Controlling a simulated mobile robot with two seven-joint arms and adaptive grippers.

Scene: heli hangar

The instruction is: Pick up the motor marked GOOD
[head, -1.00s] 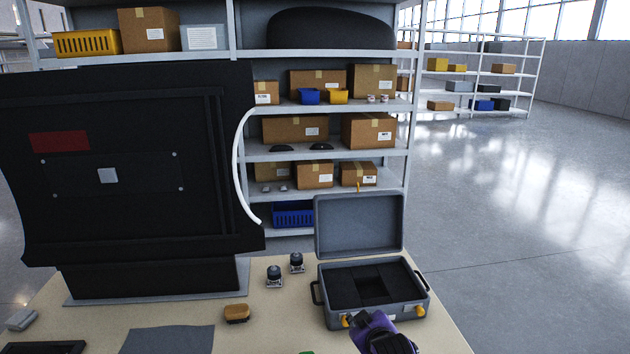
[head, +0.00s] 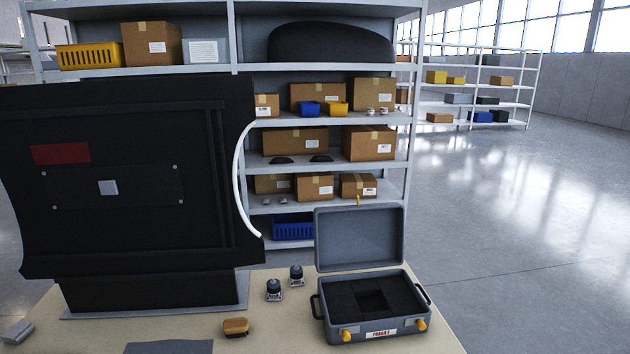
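Two small dark motors with pale bases stand upright on the table (head: 290,335), left of an open grey case. The nearer motor (head: 274,290) is slightly to the left of the farther motor (head: 296,275). Their markings are too small to read, so I cannot tell which one says GOOD. The grey case (head: 372,331) has its lid up, dark foam inside with a square recess, and a FRAGILE label on its front. Neither of my grippers shows in the head view.
A large black panel (head: 120,230) on a stand fills the left of the table. A brown brush-like block (head: 236,327) lies near the front, with a grey mat (head: 170,347) beside it. Shelves with boxes (head: 314,186) stand behind. Open floor (head: 520,250) lies to the right.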

